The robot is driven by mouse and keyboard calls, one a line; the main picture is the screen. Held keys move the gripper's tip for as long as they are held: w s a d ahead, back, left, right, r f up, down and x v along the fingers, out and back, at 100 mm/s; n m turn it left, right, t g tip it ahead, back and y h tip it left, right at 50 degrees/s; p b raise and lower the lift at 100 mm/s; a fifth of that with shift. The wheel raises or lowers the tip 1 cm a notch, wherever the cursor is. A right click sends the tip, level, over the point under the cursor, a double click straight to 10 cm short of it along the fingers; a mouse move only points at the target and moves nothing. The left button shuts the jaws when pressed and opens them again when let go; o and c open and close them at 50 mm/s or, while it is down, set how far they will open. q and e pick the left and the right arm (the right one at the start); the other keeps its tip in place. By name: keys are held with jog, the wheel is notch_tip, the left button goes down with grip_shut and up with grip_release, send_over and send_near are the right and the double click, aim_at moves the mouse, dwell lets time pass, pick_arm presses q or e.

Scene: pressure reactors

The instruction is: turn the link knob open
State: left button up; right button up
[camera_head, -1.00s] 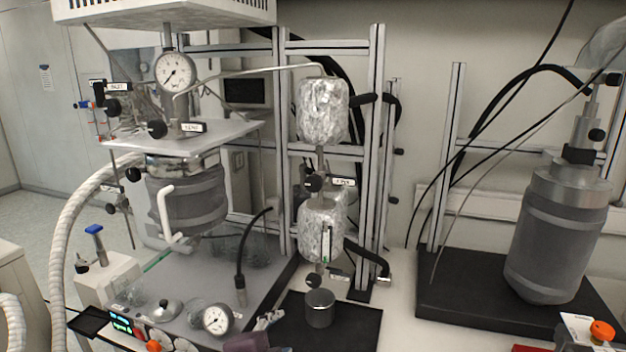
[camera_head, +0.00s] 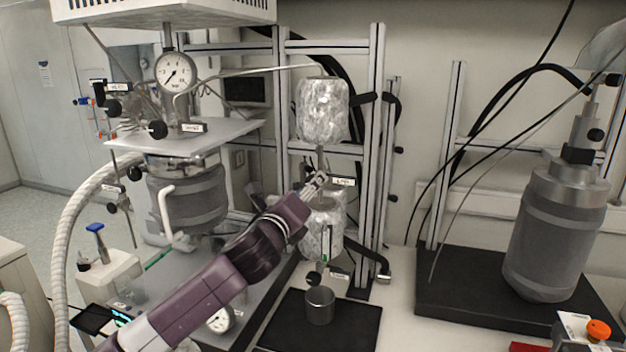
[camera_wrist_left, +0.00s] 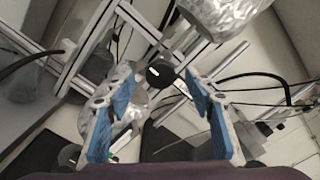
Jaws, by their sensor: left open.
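The link knob (camera_wrist_left: 160,74) is black with a white mark and shows in the left wrist view between and beyond my fingertips. In the head view my left gripper (camera_head: 316,183) covers the knob's place, between the upper foil-wrapped vessel (camera_head: 323,110) and the lower foil-wrapped vessel (camera_head: 322,230). The white link label (camera_head: 342,182) shows just right of the fingertips. In the wrist view my left gripper (camera_wrist_left: 160,84) is open, its blue pads on either side of the knob, with gaps visible. I cannot tell how far the knob is in depth. My right gripper is not in view.
A second black knob (camera_head: 314,279) hangs under the lower vessel, above a metal cup (camera_head: 320,306) on a black mat. Metal frame posts (camera_head: 376,150) stand close behind. The stirred reactor with a pressure gauge (camera_head: 175,72) is at left, a grey reactor (camera_head: 556,235) at right.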

pick_arm(q)
jog(key=shift+p+x, duration=0.6)
jog(key=shift+x, duration=1.6)
jog(key=c, duration=1.2)
